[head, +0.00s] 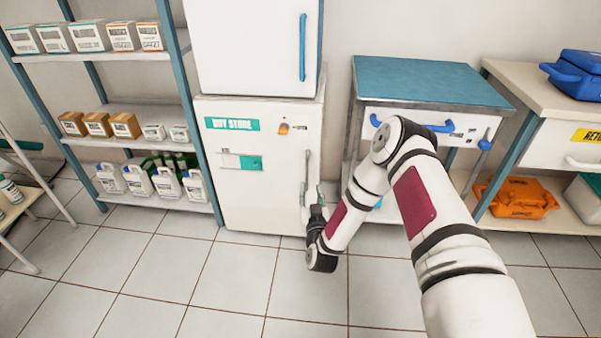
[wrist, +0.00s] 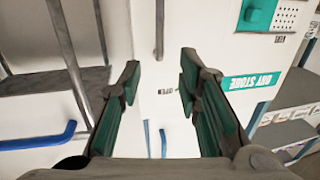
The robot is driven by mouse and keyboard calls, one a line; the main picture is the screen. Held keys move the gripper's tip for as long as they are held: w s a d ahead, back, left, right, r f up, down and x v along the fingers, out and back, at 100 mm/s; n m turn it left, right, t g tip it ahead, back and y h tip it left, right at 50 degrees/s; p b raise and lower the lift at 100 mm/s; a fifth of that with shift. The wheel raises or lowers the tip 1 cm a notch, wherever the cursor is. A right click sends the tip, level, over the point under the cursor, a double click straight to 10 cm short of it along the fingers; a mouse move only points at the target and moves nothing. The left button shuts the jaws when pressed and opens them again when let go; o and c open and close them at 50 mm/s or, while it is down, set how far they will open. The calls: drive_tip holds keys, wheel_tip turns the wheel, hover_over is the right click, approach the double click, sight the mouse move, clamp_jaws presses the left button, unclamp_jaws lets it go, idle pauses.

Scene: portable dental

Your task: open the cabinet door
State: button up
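The white cabinet (head: 258,190), labelled DRY STORE, stands against the wall, and its lower door looks shut. A slim grey upright handle (head: 306,165) is at the door's right edge. In the wrist view a grey bar (wrist: 159,28), which looks like this handle, lies ahead between the fingertips. My gripper (head: 312,187) is at the right edge of the door, low by the handle and partly hidden by my wrist. In the wrist view my gripper (wrist: 160,66) is open, its teal-padded fingers wide apart with nothing between them. I cannot tell whether a finger touches the door.
An upper white door (head: 250,45) has a blue handle (head: 302,47). A shelf rack (head: 135,110) with boxes and bottles stands close on the left. A blue-topped cart (head: 430,78) with blue handles stands on the right. The tiled floor (head: 230,275) in front is clear.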

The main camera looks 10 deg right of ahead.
sight(307, 167)
drive_tip(key=w+b, duration=0.1)
drive_tip(key=w, duration=0.3)
drive_tip(key=w+d+b, duration=0.1)
drive_tip(key=w, duration=0.4)
drive_tip(key=w+b, duration=0.2)
drive_tip(key=w, duration=0.2)
drive_tip(key=shift+w+d, duration=0.25)
drive_tip(key=shift+w, duration=0.05)
drive_tip(key=shift+c, duration=0.5)
clamp_jaws()
